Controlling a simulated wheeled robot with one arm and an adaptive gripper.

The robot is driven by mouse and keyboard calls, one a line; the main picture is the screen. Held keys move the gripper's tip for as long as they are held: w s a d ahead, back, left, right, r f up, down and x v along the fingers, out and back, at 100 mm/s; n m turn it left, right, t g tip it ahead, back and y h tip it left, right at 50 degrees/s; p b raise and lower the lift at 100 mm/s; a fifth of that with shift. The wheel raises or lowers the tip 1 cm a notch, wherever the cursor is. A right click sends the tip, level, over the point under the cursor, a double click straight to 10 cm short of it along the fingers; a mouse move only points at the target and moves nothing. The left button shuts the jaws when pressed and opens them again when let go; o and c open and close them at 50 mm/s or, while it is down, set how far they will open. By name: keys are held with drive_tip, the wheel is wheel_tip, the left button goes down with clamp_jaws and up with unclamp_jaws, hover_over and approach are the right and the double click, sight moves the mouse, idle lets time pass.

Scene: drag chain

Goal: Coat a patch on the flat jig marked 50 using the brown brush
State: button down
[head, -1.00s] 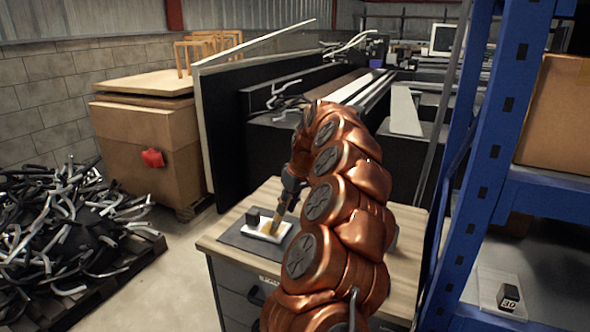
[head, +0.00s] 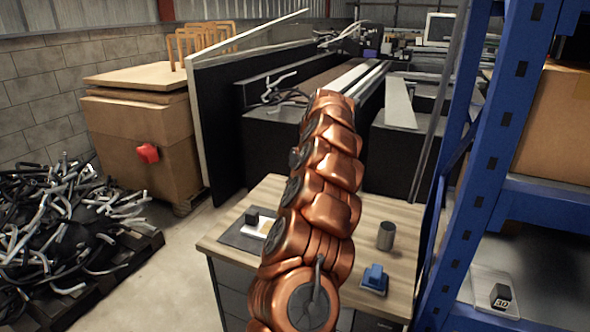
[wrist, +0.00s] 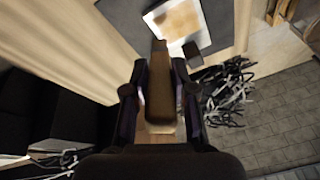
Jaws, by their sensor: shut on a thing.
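The white flat jig (head: 267,223) lies on a dark mat (head: 233,238) on the wooden bench, partly hidden by my arm in the head view. In the wrist view the jig (wrist: 203,27) shows a tan-brown patch on its face. A small black block (head: 252,215) stands at the jig; any number on it is unreadable here. My gripper (wrist: 159,100) is shut on the brown brush (wrist: 160,80) in the wrist view, with the brush pointing toward the jig and apparently apart from it. My arm hides the gripper and brush in the head view.
A grey cup (head: 386,235) and a blue object (head: 374,279) stand on the bench's right side. A blue rack (head: 485,150) rises close at right, holding another plate with a black block (head: 502,297). A cable pile (head: 65,235) lies at left.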

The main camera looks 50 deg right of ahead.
drive_tip(key=shift+r+p, duration=1)
drive_tip(key=shift+r, duration=1.55)
